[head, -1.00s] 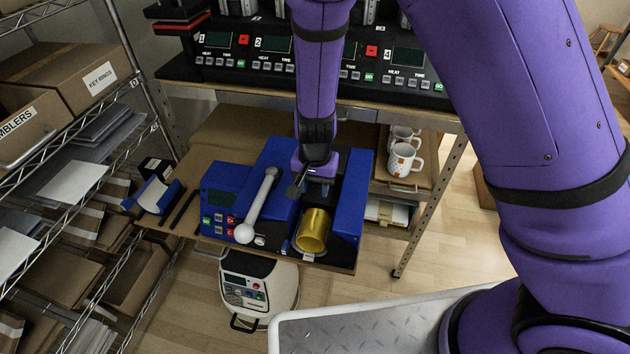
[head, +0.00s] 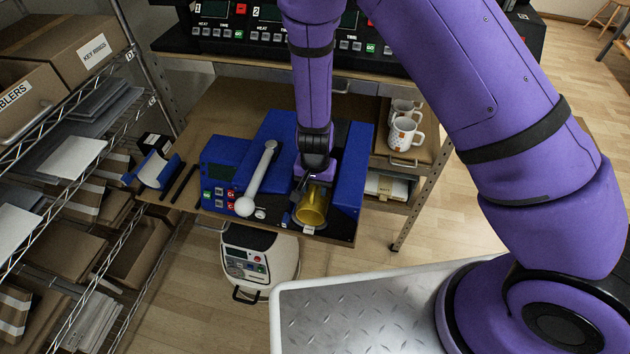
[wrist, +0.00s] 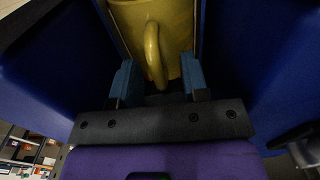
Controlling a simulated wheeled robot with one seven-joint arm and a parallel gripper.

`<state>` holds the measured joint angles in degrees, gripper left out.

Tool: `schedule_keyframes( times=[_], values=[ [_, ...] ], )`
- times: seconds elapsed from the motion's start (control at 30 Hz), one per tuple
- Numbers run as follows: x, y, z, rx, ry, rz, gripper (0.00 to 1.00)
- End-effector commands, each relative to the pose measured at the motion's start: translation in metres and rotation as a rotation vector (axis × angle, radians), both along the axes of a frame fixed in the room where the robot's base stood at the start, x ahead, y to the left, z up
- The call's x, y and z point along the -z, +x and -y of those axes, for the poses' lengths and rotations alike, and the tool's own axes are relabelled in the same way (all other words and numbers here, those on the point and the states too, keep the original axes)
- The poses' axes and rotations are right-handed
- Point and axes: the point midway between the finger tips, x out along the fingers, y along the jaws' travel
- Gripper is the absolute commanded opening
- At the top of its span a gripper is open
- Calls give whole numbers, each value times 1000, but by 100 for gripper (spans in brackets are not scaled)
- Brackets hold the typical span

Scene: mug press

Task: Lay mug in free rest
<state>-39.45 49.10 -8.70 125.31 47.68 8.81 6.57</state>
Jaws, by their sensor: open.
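A yellow mug (head: 312,207) lies on its side in the right bay of the blue press (head: 347,165), its open end facing the front. In the wrist view the mug (wrist: 180,28) shows its handle (wrist: 154,55) pointing toward my gripper (wrist: 158,76). The two blue fingertips stand apart, one on each side of the handle, and I see no clear contact. In the head view my gripper (head: 308,180) is just behind the mug and partly hides it.
The press has a long lever with a pale grip (head: 256,180) just left of the mug. Dark bars lie beside the cradle. Two white mugs (head: 404,132) stand on the shelf at right. A wire rack (head: 120,60) borders the left side. The brown tabletop (head: 215,120) behind the press is clear.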

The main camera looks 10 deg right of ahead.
Motion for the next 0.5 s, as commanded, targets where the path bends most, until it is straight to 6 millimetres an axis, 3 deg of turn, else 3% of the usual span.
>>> schedule_keyframes(
  times=[0.17, 0.37, 0.5],
  values=[
    [0, 0, 0, 0, 0, 0, 42],
    [0, 0, 0, -1, 0, 0, 0],
    [0, 0, 0, -1, 0, 0, 0]
  ],
)
